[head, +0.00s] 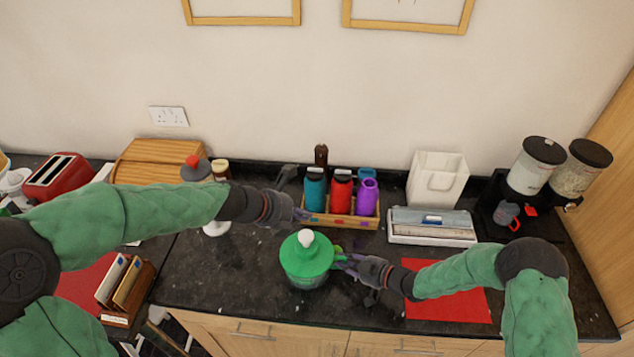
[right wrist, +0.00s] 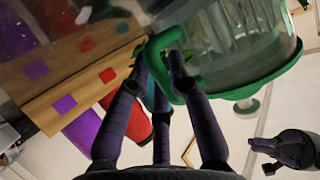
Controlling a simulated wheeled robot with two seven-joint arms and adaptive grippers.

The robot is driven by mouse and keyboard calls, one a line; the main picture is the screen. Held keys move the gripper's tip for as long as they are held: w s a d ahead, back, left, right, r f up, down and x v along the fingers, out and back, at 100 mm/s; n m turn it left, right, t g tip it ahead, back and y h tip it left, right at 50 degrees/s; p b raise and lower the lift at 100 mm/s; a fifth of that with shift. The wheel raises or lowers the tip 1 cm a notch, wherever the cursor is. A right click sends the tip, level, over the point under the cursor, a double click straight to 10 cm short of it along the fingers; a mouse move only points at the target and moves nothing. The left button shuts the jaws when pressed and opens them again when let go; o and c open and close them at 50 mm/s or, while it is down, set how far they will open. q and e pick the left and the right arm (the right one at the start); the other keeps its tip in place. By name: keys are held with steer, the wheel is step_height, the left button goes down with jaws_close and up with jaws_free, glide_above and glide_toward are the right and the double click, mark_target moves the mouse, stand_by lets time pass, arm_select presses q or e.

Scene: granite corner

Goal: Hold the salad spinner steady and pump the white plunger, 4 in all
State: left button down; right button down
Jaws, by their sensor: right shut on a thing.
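The salad spinner (head: 305,270) stands on the dark worktop, with a green lid and a clear bowl. Its white plunger (head: 306,236) sticks up from the lid's middle. In the right wrist view the clear bowl (right wrist: 225,35), green rim and white plunger (right wrist: 247,106) show. My right gripper (head: 346,262) is shut on the spinner's green side handle (right wrist: 160,48), its dark fingers around it. My left gripper (head: 300,195) is just behind and left of the plunger, its fingers spread and apart from it. It also shows in the right wrist view (right wrist: 275,152).
Behind the spinner stands a wooden tray (head: 340,220) with teal, red and purple bottles. A white box (head: 391,232) and red mat (head: 450,304) lie to the right. A white mortar-like cup (head: 216,229) stands left. The worktop in front-left of the spinner is clear.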

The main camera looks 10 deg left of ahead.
steer(key=c, duration=1.1)
jaws_free()
steer(key=shift+o, duration=0.2)
steer(key=v, duration=1.2)
